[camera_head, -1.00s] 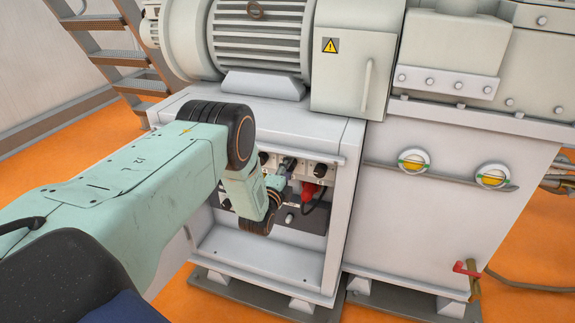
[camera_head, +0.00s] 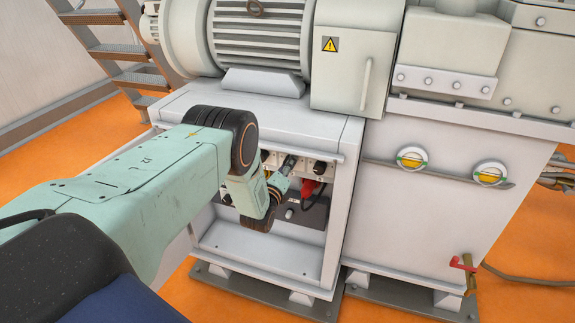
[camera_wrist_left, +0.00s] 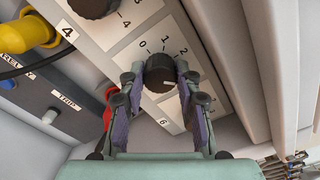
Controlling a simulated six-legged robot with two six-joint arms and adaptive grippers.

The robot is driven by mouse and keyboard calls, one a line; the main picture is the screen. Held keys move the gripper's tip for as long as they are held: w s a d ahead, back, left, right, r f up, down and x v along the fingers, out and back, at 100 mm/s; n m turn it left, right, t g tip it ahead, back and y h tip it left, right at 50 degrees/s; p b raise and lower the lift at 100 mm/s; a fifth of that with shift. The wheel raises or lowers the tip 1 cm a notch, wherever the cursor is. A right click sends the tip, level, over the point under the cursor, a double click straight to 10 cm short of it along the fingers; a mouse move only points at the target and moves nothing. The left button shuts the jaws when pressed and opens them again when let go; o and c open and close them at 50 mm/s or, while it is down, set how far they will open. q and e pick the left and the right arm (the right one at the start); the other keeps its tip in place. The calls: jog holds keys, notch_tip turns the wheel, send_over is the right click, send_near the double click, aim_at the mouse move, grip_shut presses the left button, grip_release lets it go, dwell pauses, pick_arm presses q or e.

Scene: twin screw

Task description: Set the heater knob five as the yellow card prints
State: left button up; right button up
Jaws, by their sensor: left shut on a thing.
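My left gripper (camera_wrist_left: 160,80) is shut on a black knob (camera_wrist_left: 160,68) on the control panel. The knob sits between the two fingers, with a pale mark on its lower side. The figures 0, 1 and 2 show on the white scale plate (camera_wrist_left: 178,34) around it; the rest is hidden. No number naming this knob is readable; labels 4 and 6 show nearby. In the head view my left gripper (camera_head: 288,166) reaches into the cabinet at the panel, and the arm hides part of the row. No yellow card is visible. My right gripper is not in view.
Another knob (camera_wrist_left: 92,6) stands at the top left. A yellow plug (camera_wrist_left: 28,34) and a red plug (camera_head: 309,187) stick out near the panel. The cabinet frame (camera_head: 345,215) borders the opening, with an empty shelf (camera_head: 255,256) below.

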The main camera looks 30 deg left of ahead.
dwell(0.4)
pick_arm(q)
jog(key=o, duration=1.2)
jog(key=shift+c, duration=0.2)
jog(key=v, duration=1.2)
jog(key=shift+a, duration=0.1)
